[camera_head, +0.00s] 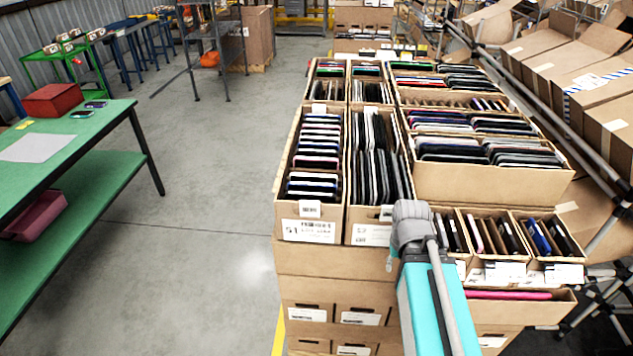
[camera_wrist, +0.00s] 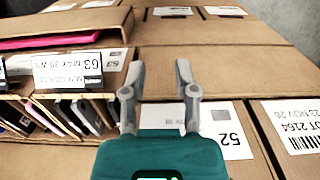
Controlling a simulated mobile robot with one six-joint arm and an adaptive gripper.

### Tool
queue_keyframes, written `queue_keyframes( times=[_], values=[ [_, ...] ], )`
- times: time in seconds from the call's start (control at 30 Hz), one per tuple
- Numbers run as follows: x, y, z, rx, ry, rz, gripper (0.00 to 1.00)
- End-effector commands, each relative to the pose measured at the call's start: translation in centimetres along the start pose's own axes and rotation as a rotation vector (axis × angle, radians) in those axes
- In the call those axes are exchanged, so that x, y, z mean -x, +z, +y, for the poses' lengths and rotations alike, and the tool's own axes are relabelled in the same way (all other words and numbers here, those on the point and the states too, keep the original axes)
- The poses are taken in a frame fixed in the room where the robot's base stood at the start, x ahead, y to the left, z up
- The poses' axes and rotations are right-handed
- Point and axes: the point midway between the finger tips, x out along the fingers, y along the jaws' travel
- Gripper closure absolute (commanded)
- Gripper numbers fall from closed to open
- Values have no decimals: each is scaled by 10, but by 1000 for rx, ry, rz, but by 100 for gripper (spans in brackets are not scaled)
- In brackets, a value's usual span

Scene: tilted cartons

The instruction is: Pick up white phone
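My gripper (camera_wrist: 160,72) is open, with its two grey fingers apart and nothing between them. It faces closed brown carton surfaces with white labels, one marked 52 (camera_wrist: 228,130). In the head view my arm hides the gripper. Many phones stand on edge in open cartons. Several light-edged phones (camera_head: 318,132) fill the left carton (camera_head: 280,200), and I cannot tell which of them is the white phone. In the wrist view, a narrow carton at the lower left holds a few phones, one pale (camera_wrist: 84,116), left of my gripper.
A carton (camera_head: 485,184) of dark phones stands behind my arm. A low carton with a pink item (camera_head: 508,295) is at the front right. Tilted cartons (camera_head: 575,65) lean on a rack at the right. A green table (camera_head: 95,125) stands left; the floor (camera_head: 210,180) between is clear.

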Motion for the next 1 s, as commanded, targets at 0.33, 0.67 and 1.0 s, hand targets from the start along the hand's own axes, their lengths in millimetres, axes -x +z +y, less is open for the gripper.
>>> queue_keyframes(
  times=[0.33, 0.67, 1.0],
  values=[
    [1, 0, 0, 0, 0, 0, 61],
    [29, -3, 0, 0, 0, 8, 61],
    [92, -12, 0, 2, 0, 26, 61]
  ],
)
